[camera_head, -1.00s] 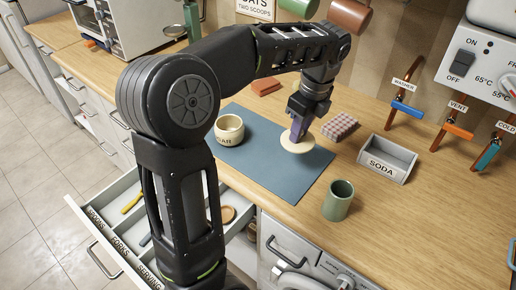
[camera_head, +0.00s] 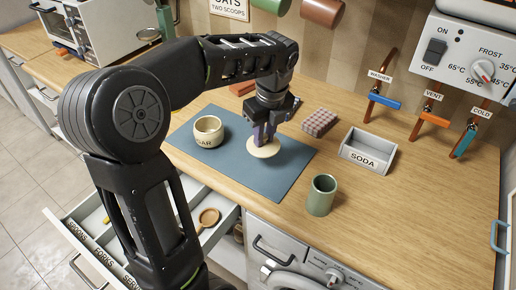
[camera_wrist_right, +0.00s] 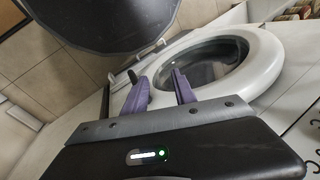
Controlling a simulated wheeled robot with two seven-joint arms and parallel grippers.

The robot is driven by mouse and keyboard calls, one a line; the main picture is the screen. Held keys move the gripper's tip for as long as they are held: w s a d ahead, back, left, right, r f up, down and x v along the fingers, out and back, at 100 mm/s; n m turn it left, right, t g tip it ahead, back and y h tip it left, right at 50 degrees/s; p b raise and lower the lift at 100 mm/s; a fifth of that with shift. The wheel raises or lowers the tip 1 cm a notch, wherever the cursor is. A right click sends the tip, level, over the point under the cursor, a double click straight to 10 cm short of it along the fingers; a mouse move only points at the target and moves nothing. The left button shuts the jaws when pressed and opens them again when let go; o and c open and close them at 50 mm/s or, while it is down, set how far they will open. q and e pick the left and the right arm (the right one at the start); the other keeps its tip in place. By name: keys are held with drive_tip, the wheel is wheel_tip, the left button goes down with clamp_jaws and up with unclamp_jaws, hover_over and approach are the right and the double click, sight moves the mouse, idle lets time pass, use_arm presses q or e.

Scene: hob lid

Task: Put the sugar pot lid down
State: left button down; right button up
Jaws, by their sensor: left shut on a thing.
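The sugar pot lid (camera_head: 266,152) is a round cream disc over the right part of the blue-grey mat (camera_head: 240,180). My left gripper (camera_head: 263,136) points down and is shut on the lid from above. The lid looks level and low; I cannot tell whether it touches the mat. The open cream sugar pot (camera_head: 208,136) stands upright on the mat, left of the lid. My right gripper (camera_wrist_right: 160,90) shows in the right wrist view, fingers apart and empty, in front of a round washer door.
A green cup (camera_head: 321,196) stands right of the mat. A grey SODA tray (camera_head: 367,152) and a checked cloth (camera_head: 319,122) lie behind. An open drawer (camera_head: 75,237) is below the counter's front edge. The counter at right is clear.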

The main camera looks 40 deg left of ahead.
sight(265, 145)
use_arm(q)
drive_tip(key=shift+f, duration=1.1)
drive_tip(key=shift+f, duration=1.85)
drive_tip(key=shift+f, duration=0.2)
drive_tip(key=c, duration=1.2)
unclamp_jaws()
drive_tip(key=shift+c, duration=0.2)
drive_tip(key=r, duration=0.4)
drive_tip(key=d+r, duration=0.1)
drive_tip(key=r, duration=0.7)
drive_tip(key=shift+s+d+r, duration=0.15)
drive_tip(key=shift+s+d, duration=0.1)
drive_tip(key=shift+d, duration=0.1)
